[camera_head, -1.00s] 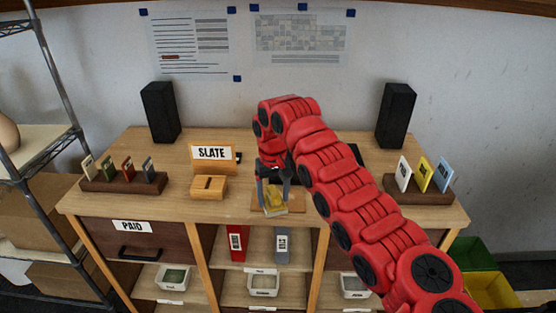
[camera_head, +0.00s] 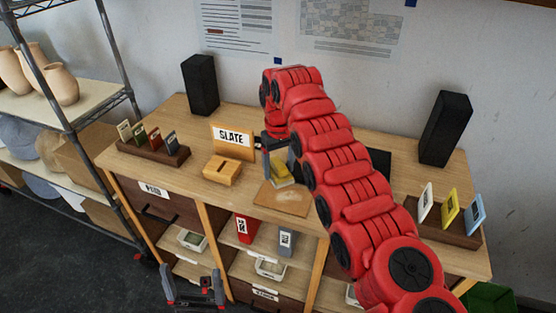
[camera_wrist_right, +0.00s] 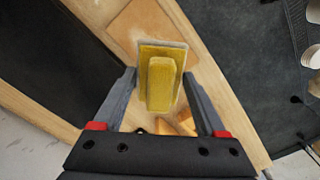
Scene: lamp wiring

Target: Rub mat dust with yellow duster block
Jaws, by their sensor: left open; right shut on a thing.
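The yellow duster block (camera_head: 282,178) is in my right gripper (camera_head: 279,166), which is shut on it. In the right wrist view the block (camera_wrist_right: 160,85) sits between the fingers of the gripper (camera_wrist_right: 162,98), with its flat pad facing away. The tan mat (camera_head: 284,202) lies on the desk. The block is at the mat's back edge; I cannot tell whether it touches. The mat (camera_wrist_right: 143,32) also shows in the wrist view, partly covered by the block. I cannot make out dust on it. My left gripper (camera_head: 196,289) is open and empty, low in front of the desk.
A slotted wooden box (camera_head: 222,170) and a SLATE sign (camera_head: 231,138) stand left of the mat. Card racks stand at left (camera_head: 152,148) and right (camera_head: 440,225). Two black speakers (camera_head: 201,85) stand at the back. Shelves below hold binders and trays.

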